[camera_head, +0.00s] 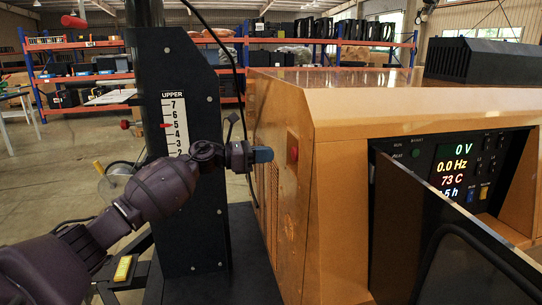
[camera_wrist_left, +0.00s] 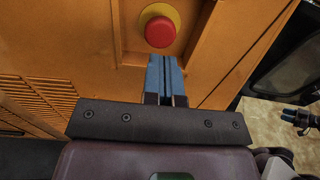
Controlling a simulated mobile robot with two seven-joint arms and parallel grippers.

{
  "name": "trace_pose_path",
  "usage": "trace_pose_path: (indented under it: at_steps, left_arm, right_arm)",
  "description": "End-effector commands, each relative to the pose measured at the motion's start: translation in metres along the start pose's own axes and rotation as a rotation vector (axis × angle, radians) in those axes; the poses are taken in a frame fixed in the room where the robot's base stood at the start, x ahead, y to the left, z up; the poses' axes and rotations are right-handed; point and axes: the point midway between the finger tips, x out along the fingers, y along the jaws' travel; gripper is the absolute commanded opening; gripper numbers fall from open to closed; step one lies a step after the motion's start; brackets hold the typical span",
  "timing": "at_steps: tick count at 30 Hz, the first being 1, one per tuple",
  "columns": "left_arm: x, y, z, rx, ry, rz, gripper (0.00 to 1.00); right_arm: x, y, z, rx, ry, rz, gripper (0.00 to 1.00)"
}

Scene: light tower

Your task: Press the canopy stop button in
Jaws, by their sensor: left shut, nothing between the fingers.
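The canopy stop button (camera_head: 293,154) is a red knob on the left end face of the orange canopy (camera_head: 400,103). In the left wrist view the shut fingers (camera_wrist_left: 165,75) lie just below the button. What looks like my right gripper (camera_wrist_left: 297,116) shows small at the right edge; its fingers are unclear.
A black mast (camera_head: 185,190) with a numbered scale (camera_head: 174,124) stands left of the canopy, close behind my left arm. A lit control panel (camera_head: 468,170) and an open dark door (camera_head: 450,235) are at right. Shelves (camera_head: 90,65) line the back.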

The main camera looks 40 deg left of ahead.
Motion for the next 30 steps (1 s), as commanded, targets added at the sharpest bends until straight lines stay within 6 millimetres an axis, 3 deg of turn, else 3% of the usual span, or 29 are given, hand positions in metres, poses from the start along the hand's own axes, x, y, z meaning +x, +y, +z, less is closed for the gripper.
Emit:
trace_pose_path:
  at_steps: [6,12,18,30]
  left_arm:
    - [-0.046,0.000,0.000,0.000,0.003,0.003,0.00]
    - [-0.075,0.000,0.000,-0.001,0.002,0.002,0.00]
    - [-0.089,0.000,0.000,-0.001,0.001,0.001,0.00]
    - [-0.090,0.000,0.000,0.000,0.001,0.001,0.00]
  right_arm:
    - [-0.002,0.000,-0.002,0.004,0.002,0.003,0.43]
    - [-0.002,0.001,-0.004,0.004,0.006,0.003,0.43]
    - [-0.002,0.001,-0.003,0.003,0.004,0.003,0.43]
    - [-0.002,0.001,-0.003,-0.002,0.003,0.002,0.43]
